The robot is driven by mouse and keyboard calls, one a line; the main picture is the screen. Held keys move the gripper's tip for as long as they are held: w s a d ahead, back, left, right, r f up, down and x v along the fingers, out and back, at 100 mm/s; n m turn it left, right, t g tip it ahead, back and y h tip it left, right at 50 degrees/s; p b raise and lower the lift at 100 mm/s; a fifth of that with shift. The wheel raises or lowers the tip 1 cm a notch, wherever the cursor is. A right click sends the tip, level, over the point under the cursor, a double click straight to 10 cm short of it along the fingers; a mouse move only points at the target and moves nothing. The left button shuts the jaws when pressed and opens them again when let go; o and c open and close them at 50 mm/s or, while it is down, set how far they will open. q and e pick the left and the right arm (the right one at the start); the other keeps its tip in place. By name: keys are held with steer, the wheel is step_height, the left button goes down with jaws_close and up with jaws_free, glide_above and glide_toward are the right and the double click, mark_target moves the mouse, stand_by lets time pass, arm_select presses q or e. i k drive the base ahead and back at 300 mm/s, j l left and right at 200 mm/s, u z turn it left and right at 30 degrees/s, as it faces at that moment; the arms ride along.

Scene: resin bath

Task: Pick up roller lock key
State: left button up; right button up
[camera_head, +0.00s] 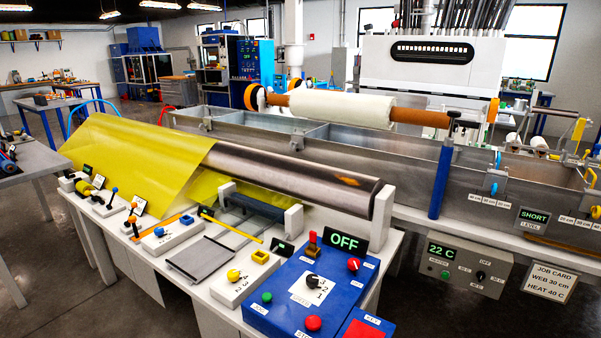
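I cannot tell for certain which thing is the roller lock key, as no label naming it is readable. A small red upright piece (312,239) stands at the back of the blue control box (285,290), beside the OFF display (343,243). A dark metal roller (300,172) lies across the bench, with yellow film (135,150) over its left part and a white end support (383,215) at its right. Neither of my grippers is in view.
The white bench (215,320) carries several knobs and levers and a grey plate (199,258). Behind it runs a long metal trough (410,165) with a blue post (441,180) at its near side. A job card (550,282) reads web 30 cm, heat 40 C.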

mark_target(313, 243)
steer(key=i+j, duration=0.4)
steer(key=j, duration=0.25)
steer(key=i+j, duration=0.15)
steer(key=j, duration=0.2)
steer(key=z, duration=0.05)
